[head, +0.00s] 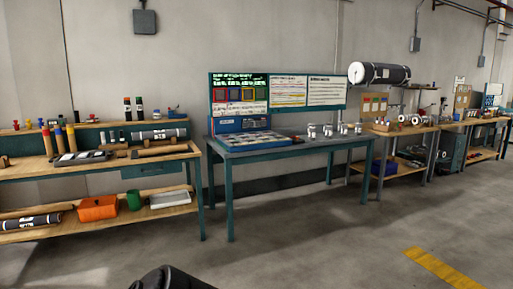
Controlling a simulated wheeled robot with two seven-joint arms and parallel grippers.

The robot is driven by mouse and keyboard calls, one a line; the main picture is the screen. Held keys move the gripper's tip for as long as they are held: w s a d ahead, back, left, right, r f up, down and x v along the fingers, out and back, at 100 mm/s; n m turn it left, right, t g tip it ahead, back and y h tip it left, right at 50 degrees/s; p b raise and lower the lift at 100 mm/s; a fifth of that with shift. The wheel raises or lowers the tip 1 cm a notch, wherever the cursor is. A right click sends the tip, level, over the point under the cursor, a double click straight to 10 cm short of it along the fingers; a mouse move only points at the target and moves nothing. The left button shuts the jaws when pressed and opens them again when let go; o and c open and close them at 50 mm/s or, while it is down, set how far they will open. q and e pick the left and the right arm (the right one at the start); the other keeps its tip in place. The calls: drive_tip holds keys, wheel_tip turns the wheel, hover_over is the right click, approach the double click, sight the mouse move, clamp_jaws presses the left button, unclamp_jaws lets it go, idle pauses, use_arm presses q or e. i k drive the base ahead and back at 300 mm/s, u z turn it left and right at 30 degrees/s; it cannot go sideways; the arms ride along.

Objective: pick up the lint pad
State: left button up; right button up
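I cannot make out a lint pad for certain; the small items on the benches are too far away to tell. A teal table (285,149) stands against the wall in the middle, with a flat grey gridded panel (250,140) on its left half and several small white-and-grey items (327,130) on its right half. A wooden bench (90,165) at the left holds more small things. Neither of my grippers shows. A dark rounded part of my own body is at the bottom edge.
An orange bin (98,208), a green cup (134,201) and a pale tray (170,199) are on the left bench's lower shelf. More benches (405,128) line the wall at right. The grey floor (330,240) in front is clear, with a yellow stripe (443,268).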

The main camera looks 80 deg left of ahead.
sight(123, 154)
drive_tip(key=u, duration=3.55)
